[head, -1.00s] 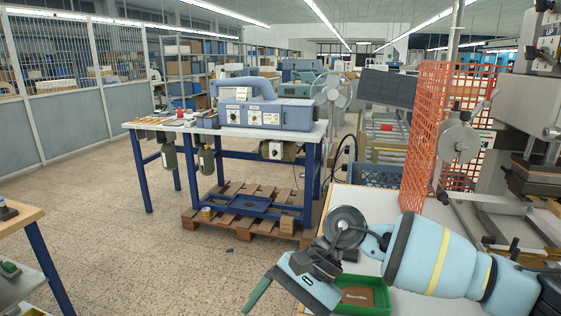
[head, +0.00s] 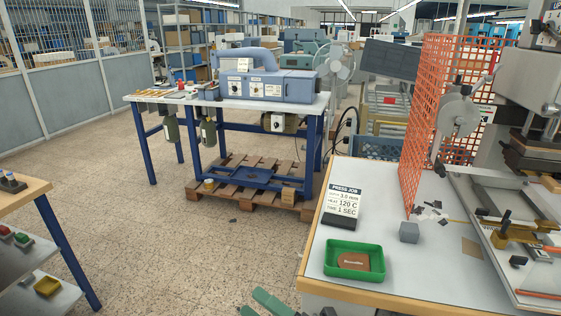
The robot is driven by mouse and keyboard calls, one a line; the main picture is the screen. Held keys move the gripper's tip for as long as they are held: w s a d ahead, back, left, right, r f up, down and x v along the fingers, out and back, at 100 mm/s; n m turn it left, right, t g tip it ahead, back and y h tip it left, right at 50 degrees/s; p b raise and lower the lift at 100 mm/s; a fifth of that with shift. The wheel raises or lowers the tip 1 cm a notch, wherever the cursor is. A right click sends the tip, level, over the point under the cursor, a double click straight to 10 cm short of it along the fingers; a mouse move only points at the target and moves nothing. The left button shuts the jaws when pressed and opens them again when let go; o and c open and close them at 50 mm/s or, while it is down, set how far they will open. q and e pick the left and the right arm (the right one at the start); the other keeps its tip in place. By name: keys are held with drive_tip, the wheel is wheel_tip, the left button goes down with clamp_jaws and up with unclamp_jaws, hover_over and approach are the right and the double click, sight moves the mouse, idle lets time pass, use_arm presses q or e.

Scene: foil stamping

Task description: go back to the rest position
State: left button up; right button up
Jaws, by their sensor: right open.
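My right gripper (head: 268,302) shows only in part at the bottom edge of the head view, as green finger pieces in front of the worktable. It is open, with nothing seen between the fingers, and it is apart from the table's things. My left gripper is not in view. A green tray (head: 334,271) with a brown leather piece (head: 353,260) lying in it stands at the front of the white-topped worktable (head: 400,280), up and right of my right gripper.
A press job card (head: 343,202) and a grey block (head: 409,232) stand behind the tray. The stamping press (head: 530,160) and an orange mesh guard (head: 430,110) stand at the right. A wooden-topped cart (head: 22,197) is at the left. Open floor lies between.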

drive_tip(key=s+d+f+m+t+h, duration=0.2)
drive_tip(key=d+f+m+h, duration=0.4)
drive_tip(key=f+m, duration=0.25)
drive_tip(key=s+d+f+m+t+h, duration=0.25)
drive_tip(key=d+f+m+h, duration=0.4)
drive_tip(key=m, duration=0.35)
drive_tip(key=s+d+f+m+g+h, duration=0.2)
drive_tip(key=s+d+f+m+g, duration=0.1)
drive_tip(key=s+d+f+m, duration=0.2)
drive_tip(key=s+d+f+m+g+h+p, duration=0.1)
drive_tip(key=s+d+f+m+g+h, duration=0.2)
drive_tip(key=s+d+f+m, duration=0.3)
drive_tip(key=s+f, duration=0.4)
drive_tip(key=s, duration=0.4)
drive_tip(key=shift+s+d+g, duration=0.15)
drive_tip(key=shift+s+g, duration=0.1)
drive_tip(key=shift+g, duration=0.1)
drive_tip(key=shift+h, duration=0.25)
